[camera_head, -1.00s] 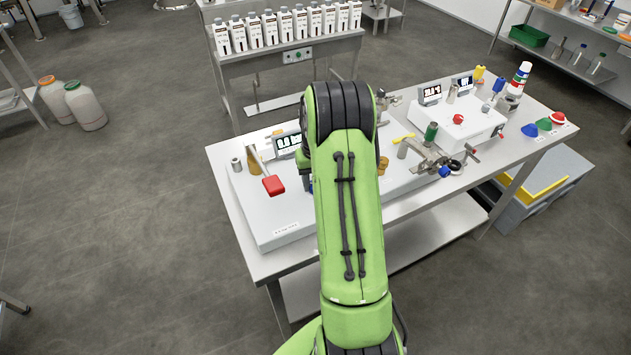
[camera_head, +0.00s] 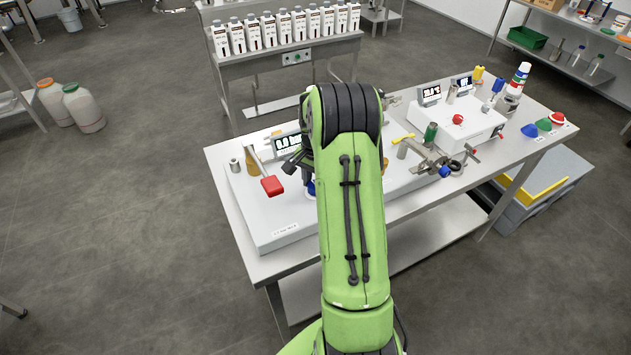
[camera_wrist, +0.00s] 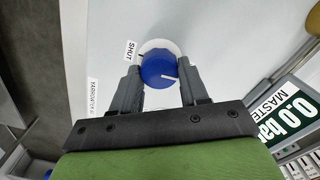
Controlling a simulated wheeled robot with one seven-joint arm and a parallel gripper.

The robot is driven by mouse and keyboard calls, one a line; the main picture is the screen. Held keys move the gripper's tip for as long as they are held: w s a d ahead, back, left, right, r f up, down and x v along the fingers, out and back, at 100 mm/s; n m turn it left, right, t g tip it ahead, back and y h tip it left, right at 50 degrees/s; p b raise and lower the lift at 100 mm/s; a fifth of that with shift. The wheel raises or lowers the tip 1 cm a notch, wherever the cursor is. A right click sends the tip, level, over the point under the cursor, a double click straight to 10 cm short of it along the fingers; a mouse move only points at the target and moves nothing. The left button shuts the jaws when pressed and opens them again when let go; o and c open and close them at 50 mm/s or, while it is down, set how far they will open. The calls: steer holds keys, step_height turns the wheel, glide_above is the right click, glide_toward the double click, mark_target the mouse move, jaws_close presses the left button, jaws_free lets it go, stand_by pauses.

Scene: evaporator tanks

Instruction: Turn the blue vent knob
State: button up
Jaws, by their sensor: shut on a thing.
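The blue vent knob (camera_wrist: 155,60) is round with a white line across its top that points to the right in the wrist view. It sits on a pale round plate on the white panel (camera_wrist: 214,28), with a "SHUT" label (camera_wrist: 131,50) at its upper left. My gripper (camera_wrist: 159,70) is shut on the knob, one dark finger on each side. In the head view a bit of the blue knob (camera_head: 311,187) shows beside my green arm, which hides most of the gripper.
A "MASTER" pressure display (camera_wrist: 287,112) stands to the right in the wrist view.

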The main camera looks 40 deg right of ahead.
steer(key=shift+m, duration=0.3)
stand_by(0.4)
steer(key=o, duration=1.1)
steer(key=shift+c, duration=0.2)
step_height(320, 180, up, 16)
steer(key=p, duration=0.2)
steer(key=shift+f, duration=0.1)
